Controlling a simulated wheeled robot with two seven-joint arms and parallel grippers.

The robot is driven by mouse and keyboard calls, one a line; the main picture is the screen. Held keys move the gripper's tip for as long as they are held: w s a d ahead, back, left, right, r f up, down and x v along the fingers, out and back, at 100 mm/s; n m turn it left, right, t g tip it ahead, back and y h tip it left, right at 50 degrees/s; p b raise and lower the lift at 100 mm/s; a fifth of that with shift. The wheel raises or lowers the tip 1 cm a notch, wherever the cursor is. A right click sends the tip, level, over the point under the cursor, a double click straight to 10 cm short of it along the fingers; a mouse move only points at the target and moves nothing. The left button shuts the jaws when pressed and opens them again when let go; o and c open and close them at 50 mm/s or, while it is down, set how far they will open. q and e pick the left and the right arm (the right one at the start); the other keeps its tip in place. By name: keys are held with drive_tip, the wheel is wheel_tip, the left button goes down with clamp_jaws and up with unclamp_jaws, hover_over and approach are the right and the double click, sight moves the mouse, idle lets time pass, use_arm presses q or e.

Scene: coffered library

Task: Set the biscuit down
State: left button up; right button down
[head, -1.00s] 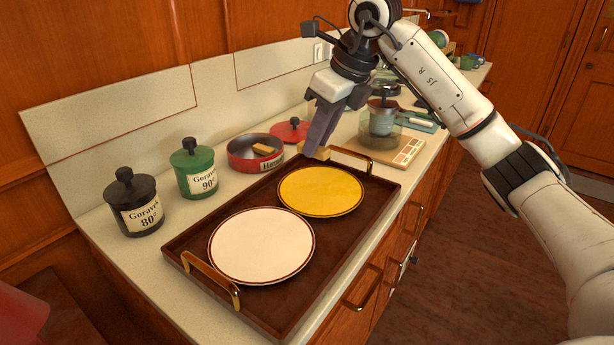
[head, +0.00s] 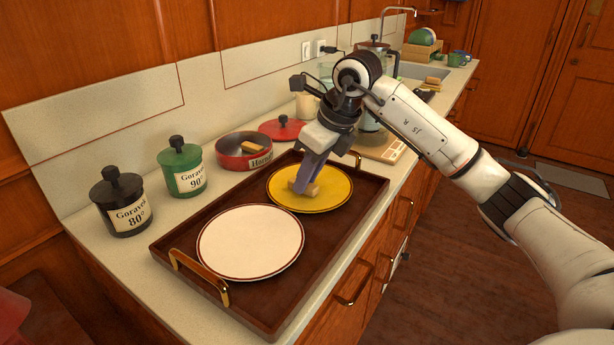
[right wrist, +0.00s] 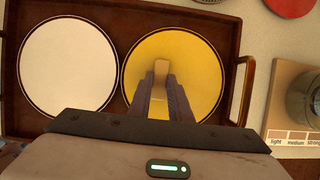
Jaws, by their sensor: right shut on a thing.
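My right gripper (head: 306,186) is low over the yellow plate (head: 335,198), its fingers shut on a small tan biscuit (head: 313,190). In the right wrist view the biscuit (right wrist: 161,69) shows between the fingertips, over the middle of the yellow plate (right wrist: 200,60). I cannot tell whether the biscuit touches the plate. The yellow plate lies on the far half of a dark brown tray (head: 190,240), beside a white plate (head: 250,243) with a dark rim line. My left gripper is not in view.
A red tin (head: 240,163) with a biscuit-like piece inside stands behind the tray, with its red lid (head: 281,129) nearby. Green (head: 182,170) and black (head: 121,205) canisters stand at the left. Gold handles (head: 200,280) rise at the tray's ends. The white plate is empty.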

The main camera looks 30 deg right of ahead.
drive_tip(key=c, duration=1.6)
unclamp_jaws()
drive_tip(key=shift+c, duration=0.2)
drive_tip(key=shift+r, duration=0.2)
drive_tip(key=p+v, duration=0.1)
drive_tip(key=v, duration=1)
drive_tip(key=shift+s+r, duration=0.2)
drive_tip(key=shift+r, duration=0.15)
